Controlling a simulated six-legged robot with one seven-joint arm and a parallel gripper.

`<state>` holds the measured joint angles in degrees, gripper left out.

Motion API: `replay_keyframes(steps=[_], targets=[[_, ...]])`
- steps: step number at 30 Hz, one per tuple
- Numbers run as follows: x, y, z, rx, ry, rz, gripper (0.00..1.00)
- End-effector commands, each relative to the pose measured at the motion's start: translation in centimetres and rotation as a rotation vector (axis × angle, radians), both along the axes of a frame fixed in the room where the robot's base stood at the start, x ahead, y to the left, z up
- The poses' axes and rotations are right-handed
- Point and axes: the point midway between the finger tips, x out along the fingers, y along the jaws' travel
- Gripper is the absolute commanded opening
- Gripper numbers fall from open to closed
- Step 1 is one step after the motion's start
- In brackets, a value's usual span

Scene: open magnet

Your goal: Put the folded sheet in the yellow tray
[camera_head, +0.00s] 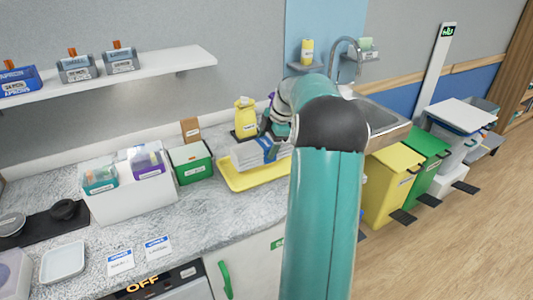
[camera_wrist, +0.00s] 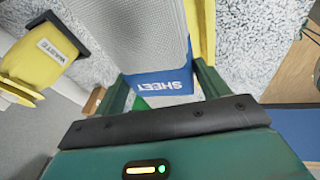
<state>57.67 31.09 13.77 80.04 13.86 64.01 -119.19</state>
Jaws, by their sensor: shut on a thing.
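The folded sheet (camera_head: 247,153) is a white-grey bundle with a blue band. In the wrist view, the sheet (camera_wrist: 145,40) shows its blue end lettered SHEET between two green fingers. My gripper (camera_wrist: 163,85) is shut on that end; in the head view the gripper (camera_head: 272,143) is partly hidden by my arm. The yellow tray (camera_head: 255,184) lies on the counter under the sheet, and its yellow edge (camera_wrist: 207,30) shows beside the sheet in the wrist view. I cannot tell whether the sheet touches the tray floor. My arm hides the tray's right end.
A green box (camera_head: 191,163) and a white bin (camera_head: 130,192) with packets stand left of the tray. A yellow container (camera_head: 245,120) stands behind it, showing a WASTE label in the wrist view (camera_wrist: 45,52). The sink (camera_head: 378,115) is to the right.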

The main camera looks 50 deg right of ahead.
Motion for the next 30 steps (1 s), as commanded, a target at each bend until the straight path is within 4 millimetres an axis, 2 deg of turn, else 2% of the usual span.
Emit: replay_keyframes(steps=[3,10,16,27,28,30], targets=[[1.1,-0.8,-1.6,0.001,-0.001,0.001,0.33],[2.0,-1.6,-3.1,-0.001,-0.001,0.001,0.33],[1.9,-1.6,-5.7,0.0,0.0,-0.001,0.33],[1.9,-1.6,-6.2,-0.001,-0.002,0.0,0.33],[1.9,-1.6,-6.3,0.0,0.0,0.0,0.78],[1.9,-1.6,-6.2,0.0,0.0,0.0,0.92]])
